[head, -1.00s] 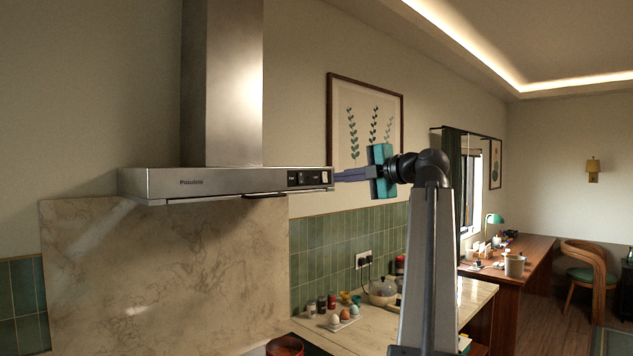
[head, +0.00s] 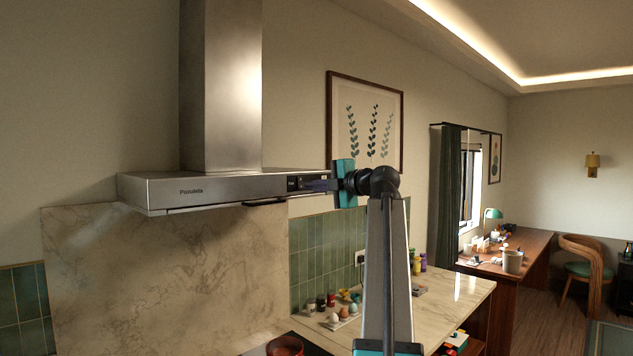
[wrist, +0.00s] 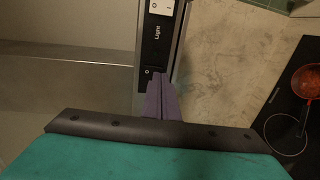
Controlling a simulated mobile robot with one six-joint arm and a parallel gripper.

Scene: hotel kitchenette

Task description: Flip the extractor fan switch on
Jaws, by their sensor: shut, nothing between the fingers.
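The range hood (head: 215,188) is on the wall with a black control panel (head: 292,183) at the right of its front edge. In the wrist view, a white switch (wrist: 161,7) is at the top of the panel, with the word "Light" below it. A dark switch (wrist: 149,71) with a small round mark lies further down, partly hidden by my fingertips; I take it as the fan switch. My gripper (head: 306,185) is shut and empty, its purple fingertips (wrist: 159,76) at or just before this switch. I cannot tell whether they touch it, or its position.
A marble splashback (head: 160,270) is below the hood. A pan (wrist: 306,80) is on the dark hob, well below. A framed picture (head: 366,120) hangs right of the hood. Eggs and small jars (head: 325,302) stand on the counter.

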